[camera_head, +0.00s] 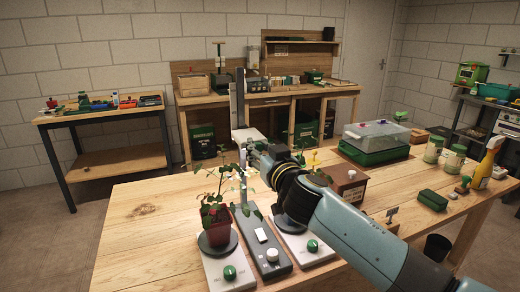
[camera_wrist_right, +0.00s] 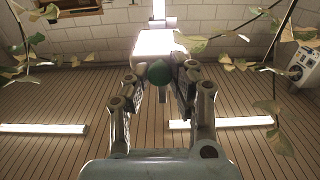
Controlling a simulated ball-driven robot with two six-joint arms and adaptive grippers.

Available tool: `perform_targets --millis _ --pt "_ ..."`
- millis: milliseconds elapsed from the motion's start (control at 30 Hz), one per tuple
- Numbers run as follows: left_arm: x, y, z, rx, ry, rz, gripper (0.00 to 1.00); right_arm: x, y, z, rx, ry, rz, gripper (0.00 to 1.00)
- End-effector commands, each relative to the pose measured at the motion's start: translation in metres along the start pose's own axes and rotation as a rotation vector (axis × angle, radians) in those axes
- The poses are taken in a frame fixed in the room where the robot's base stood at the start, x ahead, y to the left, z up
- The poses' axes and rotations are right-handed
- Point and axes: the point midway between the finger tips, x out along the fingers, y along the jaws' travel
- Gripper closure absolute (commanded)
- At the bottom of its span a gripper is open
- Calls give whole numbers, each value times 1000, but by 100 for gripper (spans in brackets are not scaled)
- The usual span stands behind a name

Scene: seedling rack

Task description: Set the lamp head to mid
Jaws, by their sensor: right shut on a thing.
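The white lamp head (camera_head: 246,134) sits on a dark upright post (camera_head: 238,100) above the plants at the front of the bench. In the right wrist view the lamp head (camera_wrist_right: 160,42) is bright, with a round green knob (camera_wrist_right: 158,73) on its near side. My right gripper (camera_head: 254,151) reaches in from the right, just below the lamp head. In the wrist view its two fingers (camera_wrist_right: 160,80) are closed in on both sides of the green knob. Leaves and my arm partly hide the grip in the head view. My left gripper is not in view.
A potted seedling (camera_head: 214,215) stands left of the grey control box (camera_head: 268,250) at the post's foot. Another plant is partly behind my arm. The bench's left side is clear.

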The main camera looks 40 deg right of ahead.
Motion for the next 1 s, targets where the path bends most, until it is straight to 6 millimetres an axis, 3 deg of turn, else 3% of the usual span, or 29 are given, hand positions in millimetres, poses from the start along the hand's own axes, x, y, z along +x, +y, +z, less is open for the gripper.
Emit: perform_targets --millis 67,367,733,767,900,1000 --pt "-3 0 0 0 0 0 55 0 0 -4 -1 1 0 100" --pt "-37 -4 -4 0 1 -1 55 0 0 -59 1 4 0 100" --pt "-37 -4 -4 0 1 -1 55 0 0 -61 -1 2 0 100" --pt "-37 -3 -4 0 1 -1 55 0 0 -61 -1 2 0 74" --pt "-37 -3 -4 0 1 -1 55 0 0 -60 0 1 0 56" --pt "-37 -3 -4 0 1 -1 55 0 0 -60 0 1 0 53"
